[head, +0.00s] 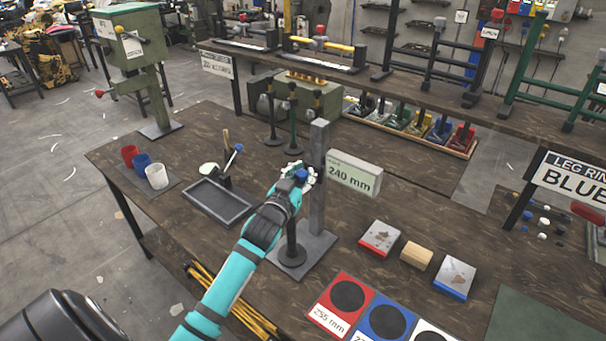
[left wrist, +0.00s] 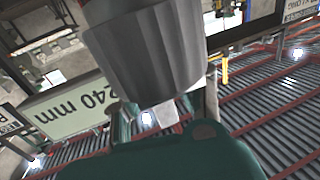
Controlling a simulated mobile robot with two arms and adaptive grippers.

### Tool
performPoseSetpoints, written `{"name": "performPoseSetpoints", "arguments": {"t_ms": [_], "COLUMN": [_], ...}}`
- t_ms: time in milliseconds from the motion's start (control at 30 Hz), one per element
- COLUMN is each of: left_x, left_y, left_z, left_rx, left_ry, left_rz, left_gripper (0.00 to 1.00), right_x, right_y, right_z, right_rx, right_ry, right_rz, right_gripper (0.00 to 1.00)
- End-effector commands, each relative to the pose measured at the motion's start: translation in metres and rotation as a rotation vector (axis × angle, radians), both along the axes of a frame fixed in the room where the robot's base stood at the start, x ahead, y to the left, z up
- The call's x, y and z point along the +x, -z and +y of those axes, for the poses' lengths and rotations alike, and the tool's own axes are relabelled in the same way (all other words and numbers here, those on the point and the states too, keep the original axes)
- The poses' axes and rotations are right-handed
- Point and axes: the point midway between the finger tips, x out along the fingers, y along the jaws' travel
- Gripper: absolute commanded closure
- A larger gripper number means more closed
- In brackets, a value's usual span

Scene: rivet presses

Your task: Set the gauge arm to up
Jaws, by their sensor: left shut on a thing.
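The gauge is a grey upright post (head: 318,190) on a square base plate (head: 312,262). A pale block marked "240 mm" (head: 354,172) stands out level to the right of the post; it also shows in the left wrist view (left wrist: 62,105). I cannot make out a separate gauge arm. My left gripper (head: 303,176) is just left of the post, shut on a blue-topped dark rod. The rod's round black base (head: 292,256) is over the gauge's base plate; whether they touch I cannot tell. The blue top (head: 301,175) is partly hidden by the fingers. My right gripper is not in view.
Similar rods on round bases stand behind (head: 292,125). A dark tray (head: 220,201) and red, blue and white cups (head: 157,177) are at left. Blocks (head: 417,255) and coloured cards (head: 388,318) lie at the front right. Yellow rods (head: 235,305) lie under my left arm.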

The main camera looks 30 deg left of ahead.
Motion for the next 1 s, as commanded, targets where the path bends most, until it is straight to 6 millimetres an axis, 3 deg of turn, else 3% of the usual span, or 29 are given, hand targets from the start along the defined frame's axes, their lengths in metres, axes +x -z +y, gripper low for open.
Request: {"name": "performPoseSetpoints", "arguments": {"t_ms": [267,700,1000], "left_x": [-0.001,0.000,0.000], "left_y": [-0.002,-0.093,-0.096], "left_z": [-0.002,-0.001,-0.001], "left_rx": [-0.003,-0.001,-0.001], "left_ry": [0.002,0.002,0.002], "left_rz": [0.011,0.001,-0.002], "left_gripper": [1.00,1.00,1.00], "right_x": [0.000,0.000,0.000], "right_y": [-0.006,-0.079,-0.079], "right_z": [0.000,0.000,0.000], "right_rx": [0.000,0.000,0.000], "right_ry": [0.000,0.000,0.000], "right_rz": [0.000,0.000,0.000], "right_gripper": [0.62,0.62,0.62]}}
